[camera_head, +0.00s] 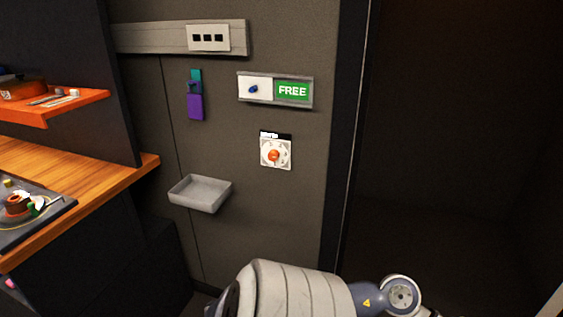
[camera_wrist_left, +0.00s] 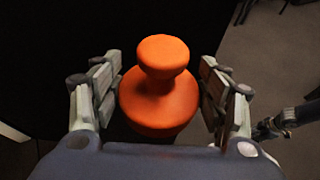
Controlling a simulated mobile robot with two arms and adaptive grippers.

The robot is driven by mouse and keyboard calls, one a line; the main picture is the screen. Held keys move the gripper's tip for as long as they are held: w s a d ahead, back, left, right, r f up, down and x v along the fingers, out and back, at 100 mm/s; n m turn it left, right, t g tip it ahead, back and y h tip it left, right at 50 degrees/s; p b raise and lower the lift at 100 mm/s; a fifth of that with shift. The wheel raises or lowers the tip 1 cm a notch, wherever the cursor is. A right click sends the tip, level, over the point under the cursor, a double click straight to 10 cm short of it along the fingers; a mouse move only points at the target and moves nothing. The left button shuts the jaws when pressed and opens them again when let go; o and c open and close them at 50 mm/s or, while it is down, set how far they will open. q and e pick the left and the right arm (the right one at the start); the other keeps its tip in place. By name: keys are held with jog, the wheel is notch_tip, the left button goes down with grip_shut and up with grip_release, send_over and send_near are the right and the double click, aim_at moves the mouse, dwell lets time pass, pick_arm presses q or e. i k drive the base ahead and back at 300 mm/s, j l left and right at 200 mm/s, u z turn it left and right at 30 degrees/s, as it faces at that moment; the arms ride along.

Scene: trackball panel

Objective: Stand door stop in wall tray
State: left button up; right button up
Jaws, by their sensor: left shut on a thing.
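The wall tray (camera_head: 200,204) is a shallow, light grey open tray fixed low on the dark wall in the head view. It looks empty. The door stop (camera_wrist_left: 158,104) is orange, with a wide round base and a smaller round knob, and fills the middle of the left wrist view. My left gripper (camera_wrist_left: 160,92) is shut on it, with a finger on each side. In the head view my arm crosses the bottom edge, right of and below the tray; the gripper and door stop are out of that view.
A wooden counter (camera_head: 95,180) with dishes and an orange shelf (camera_head: 55,106) stand left. A dark opening lies right.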

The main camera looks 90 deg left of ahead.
aim_at(202, 196)
jog(key=u, duration=1.55)
jog(key=i+u, duration=0.2)
jog(key=u, duration=0.2)
jog(key=i+l+u, duration=0.1)
jog(key=u, duration=0.35)
jog(key=i+l+u, duration=0.2)
jog(key=u, duration=0.2)
jog(key=i+l+u, duration=0.15)
jog(key=u, duration=0.3)
jog(key=i+l+u, duration=0.15)
jog(key=l, duration=0.3)
jog(key=i+l+u, duration=0.15)
jog(key=l, duration=0.3)
jog(key=i+l+u, duration=0.15)
jog(key=l, duration=0.35)
jog(key=i+l+u, duration=0.15)
jog(key=l, duration=0.3)
jog(key=l+u, duration=0.1)
jog(key=l, duration=0.4)
